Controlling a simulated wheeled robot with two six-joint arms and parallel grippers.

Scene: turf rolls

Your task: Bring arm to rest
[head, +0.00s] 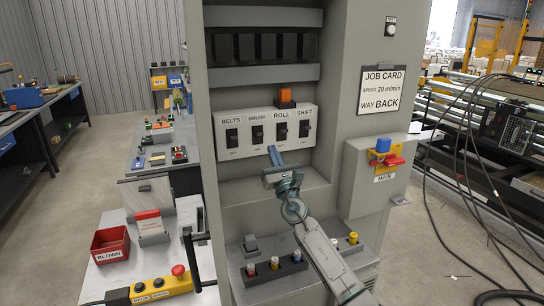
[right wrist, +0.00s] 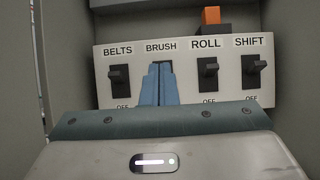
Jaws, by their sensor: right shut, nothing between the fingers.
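My right gripper (head: 274,152) is shut and empty, on the arm that comes up from the lower right in the head view. Its blue fingers also show in the right wrist view (right wrist: 160,78), in front of the switch panel. They cover most of the switch under the BRUSH label. The panel (head: 266,135) carries black switches labelled BELTS (right wrist: 119,78), ROLL (right wrist: 208,72) and SHIFT (right wrist: 254,72). I cannot tell whether the fingers touch the panel. My left gripper is not in view.
The grey cabinet surrounds the panel; an orange block (head: 288,95) sits on top of it. The MAIN box (head: 382,177) juts out at right. A lower ledge holds a dark block with several capped items (head: 274,268). A red BLOWN bin (head: 110,244) stands at left.

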